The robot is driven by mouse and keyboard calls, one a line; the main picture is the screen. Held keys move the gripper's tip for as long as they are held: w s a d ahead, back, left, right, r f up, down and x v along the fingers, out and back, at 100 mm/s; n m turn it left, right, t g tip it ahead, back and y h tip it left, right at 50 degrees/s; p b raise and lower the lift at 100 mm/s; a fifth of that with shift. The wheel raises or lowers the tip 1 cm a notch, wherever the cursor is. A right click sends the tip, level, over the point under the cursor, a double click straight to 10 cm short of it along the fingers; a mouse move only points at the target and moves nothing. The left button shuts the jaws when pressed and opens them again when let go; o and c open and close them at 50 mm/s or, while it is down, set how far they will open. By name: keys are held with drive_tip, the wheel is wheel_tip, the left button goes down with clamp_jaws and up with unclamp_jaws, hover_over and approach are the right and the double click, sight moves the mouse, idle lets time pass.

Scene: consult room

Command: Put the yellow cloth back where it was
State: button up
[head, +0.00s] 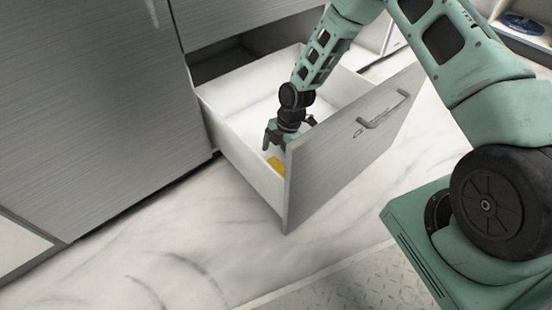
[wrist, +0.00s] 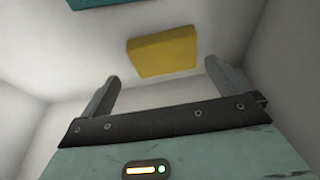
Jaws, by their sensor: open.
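The yellow cloth (head: 275,164) lies inside the open drawer (head: 240,146), near its front left corner. It also shows in the wrist view (wrist: 163,53) as a flat yellow block shape beyond the fingertips. My gripper (head: 276,140) reaches down into the drawer just above the cloth. In the wrist view my gripper (wrist: 165,85) has its two fingers wide apart with nothing between them, and the cloth is clear of both. Part of the cloth is hidden by the drawer front in the head view.
A teal object (wrist: 108,2) shows at the top edge of the wrist view. The drawer front (head: 345,145) with its handle (head: 384,110) stands close to my arm. Drawer walls surround my gripper. A closed grey cabinet (head: 100,100) stands at left. The marble-look floor (head: 160,245) is clear.

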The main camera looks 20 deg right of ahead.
drive_tip(key=s+p+v, duration=0.1)
drive_tip(key=p+v, duration=0.3)
drive_tip(key=v, duration=0.4)
drive_tip(key=s+a+r+m+h, duration=0.1)
drive_tip(key=s+a+r+m, duration=0.25)
drive_tip(key=r, duration=0.55)
drive_tip(key=s+a+r+m+h, duration=0.15)
drive_tip(key=s+a+r, duration=0.35)
drive_tip(key=r, duration=0.5)
drive_tip(key=s+r+m, duration=0.4)
drive_tip(key=s+r, duration=0.1)
drive_tip(key=s, duration=0.4)
drive_tip(key=s+a+r+m+t, duration=0.1)
drive_tip(key=s+r+m, duration=0.4)
drive_tip(key=s, duration=0.4)
drive_tip(key=shift+s+a+r, duration=0.15)
drive_tip(key=shift+s+r, duration=0.05)
drive_tip(key=shift+r, duration=0.25)
drive_tip(key=shift+r, duration=0.1)
wheel_tip(320, 180, up, 43)
drive_tip(key=p, duration=4.2)
drive_tip(key=shift+p, duration=0.35)
